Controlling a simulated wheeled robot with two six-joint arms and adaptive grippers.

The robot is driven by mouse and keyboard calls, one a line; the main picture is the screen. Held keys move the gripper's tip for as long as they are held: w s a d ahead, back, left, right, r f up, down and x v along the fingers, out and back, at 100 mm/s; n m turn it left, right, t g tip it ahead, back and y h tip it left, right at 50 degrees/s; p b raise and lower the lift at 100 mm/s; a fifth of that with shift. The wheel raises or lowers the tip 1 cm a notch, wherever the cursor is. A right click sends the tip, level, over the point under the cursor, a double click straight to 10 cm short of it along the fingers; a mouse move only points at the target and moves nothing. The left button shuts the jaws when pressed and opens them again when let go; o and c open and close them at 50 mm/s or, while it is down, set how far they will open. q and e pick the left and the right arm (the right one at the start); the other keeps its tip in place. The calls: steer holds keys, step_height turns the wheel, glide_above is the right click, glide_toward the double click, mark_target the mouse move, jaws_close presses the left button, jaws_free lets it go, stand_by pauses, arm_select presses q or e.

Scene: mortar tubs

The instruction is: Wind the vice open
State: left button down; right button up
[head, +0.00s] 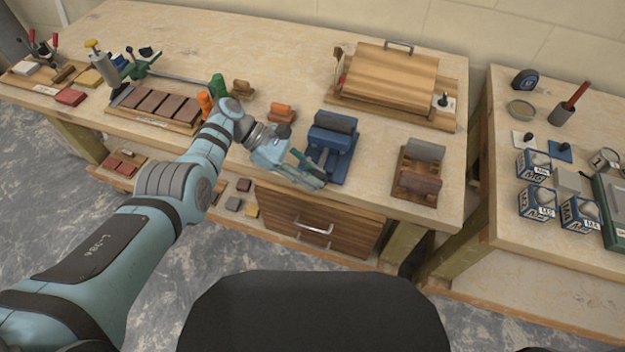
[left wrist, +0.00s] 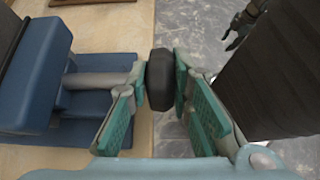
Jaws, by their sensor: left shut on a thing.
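The blue vice (head: 332,150) stands at the front edge of the workbench, with a grey-brown roller-like piece on top. In the left wrist view the vice's blue body (left wrist: 40,75) is at the left, and a grey screw bar runs right to a black knob (left wrist: 160,80). My left gripper (head: 316,180) is at the front of the vice; in the left wrist view its teal-padded fingers (left wrist: 165,100) are shut on the black knob, one on each side. A dark gripper-like shape (left wrist: 243,27), seemingly my right gripper, shows small; its fingers are unclear.
A wooden board with a handle (head: 390,75) lies behind the vice. A wooden holder (head: 420,170) with two blocks stands to its right. Orange and green clamps (head: 215,95) are to its left. A drawer (head: 320,222) is below. A second bench (head: 510,225) with tins is at right.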

mark_target(312, 170)
arm_select(q)
steer(key=shift+w, duration=0.1)
stand_by(0.4)
steer(key=c, duration=1.5)
jaws_free()
steer(key=shift+o, duration=0.2)
steer(key=shift+r, duration=0.1)
step_height(312, 170, up, 10)
steer(key=shift+f, duration=0.1)
